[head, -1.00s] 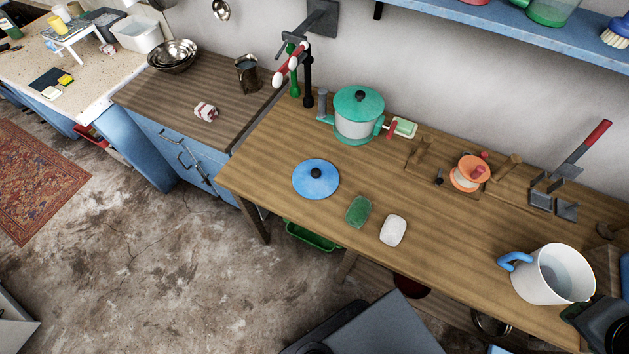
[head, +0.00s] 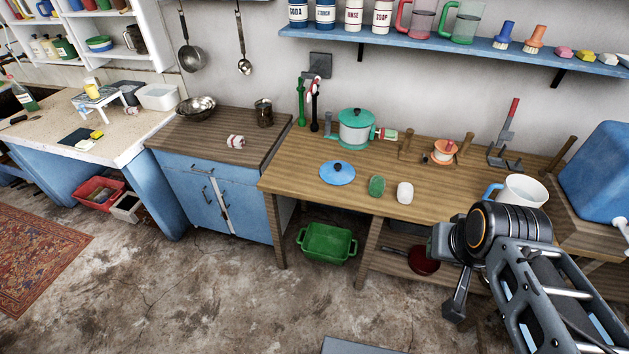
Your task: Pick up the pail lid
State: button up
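A round blue lid with a dark knob (head: 337,173) lies flat on the wooden table, left of a green bar (head: 377,186) and a white bar (head: 405,192). Nothing touches it. A teal-lidded pot (head: 356,128) stands behind it, with its own lid on. My gripper (head: 455,295) is at the lower right, in front of the table and well to the right of the blue lid. Its fingers are mostly hidden by my wrist, so I cannot tell whether they are open.
A white vessel with a blue handle (head: 522,190) stands at the table's right end, partly behind my arm. A peg stand with an orange spool (head: 445,152) is at the back. A green tub (head: 327,243) is under the table.

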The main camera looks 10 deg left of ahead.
aim_at(337, 172)
jog(key=u, duration=0.65)
jog(key=i, duration=1.4)
jog(key=z, duration=0.15)
